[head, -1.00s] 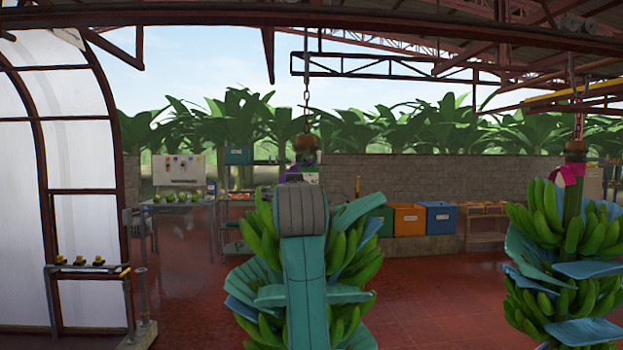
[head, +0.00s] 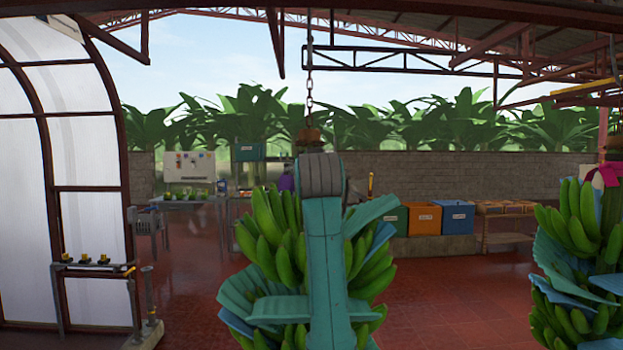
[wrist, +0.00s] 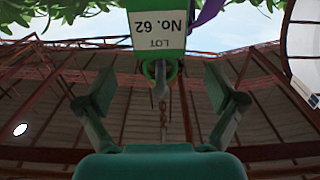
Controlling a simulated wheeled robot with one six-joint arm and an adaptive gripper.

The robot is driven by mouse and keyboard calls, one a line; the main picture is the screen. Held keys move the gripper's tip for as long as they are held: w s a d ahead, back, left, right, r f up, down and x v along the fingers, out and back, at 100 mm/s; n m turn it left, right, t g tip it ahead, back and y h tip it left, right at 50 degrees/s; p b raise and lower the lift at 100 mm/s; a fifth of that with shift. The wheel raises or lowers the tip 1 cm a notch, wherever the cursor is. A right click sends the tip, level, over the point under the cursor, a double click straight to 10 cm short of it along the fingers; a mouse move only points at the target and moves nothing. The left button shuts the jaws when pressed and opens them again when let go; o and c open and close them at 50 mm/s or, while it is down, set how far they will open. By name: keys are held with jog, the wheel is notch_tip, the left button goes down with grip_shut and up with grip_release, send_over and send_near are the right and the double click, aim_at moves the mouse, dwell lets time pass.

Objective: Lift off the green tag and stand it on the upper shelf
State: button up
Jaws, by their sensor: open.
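In the wrist view, which is upside down, a tag (wrist: 158,30) with a pale face reading "LOT No. 62" and a green band hangs at top centre. A green loop and a hook or ring show at the band. My gripper (wrist: 160,88) is open, with one finger on each side of the tag's green end; no contact shows. In the head view the tag is hidden behind my arm at the banana bunch (head: 265,225). A purple ribbon (wrist: 208,12) hangs beside the tag. It also shows in the head view (head: 287,181).
A second bunch (head: 580,240) hangs at right. A rack with a teal crate (head: 249,152) stands behind, left of centre; a low stand (head: 92,266) with yellow items is at far left. Orange and blue bins (head: 424,220) stand at the back wall. Red floor is clear between.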

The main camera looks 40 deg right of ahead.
jog(key=shift+x, duration=2.7)
jog(key=c, duration=1)
